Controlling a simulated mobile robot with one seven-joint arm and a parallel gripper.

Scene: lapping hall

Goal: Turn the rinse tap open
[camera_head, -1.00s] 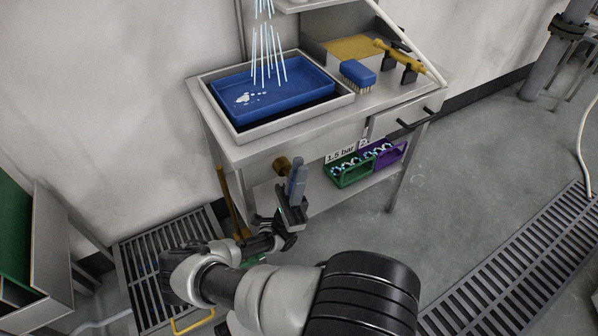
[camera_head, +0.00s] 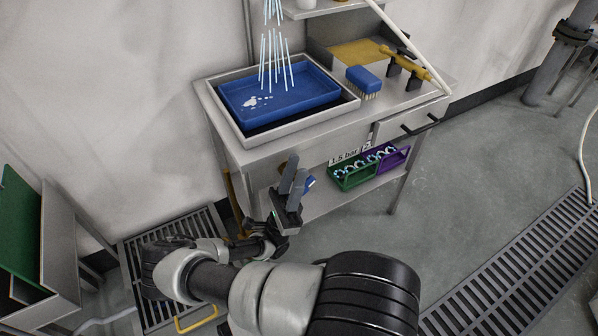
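My gripper (camera_head: 294,175) points up in front of the sink bench, below the front edge of its top. Its two dark grey fingers show side by side with a narrow gap, and I see nothing held between them. A small blue part (camera_head: 310,183), possibly the rinse tap's handle, shows just right of the fingers, partly hidden by them. A brass-coloured part is mostly hidden behind the fingers. I cannot tell whether the fingers touch either part. Pale blue water streaks (camera_head: 275,65) fall into the blue tray (camera_head: 313,98) on the bench.
A blue brush (camera_head: 363,80) and a yellow tool (camera_head: 404,65) lie on the bench top. Green (camera_head: 351,177) and purple (camera_head: 397,157) bins stand on the lower shelf. A floor grate (camera_head: 150,262) lies at left.

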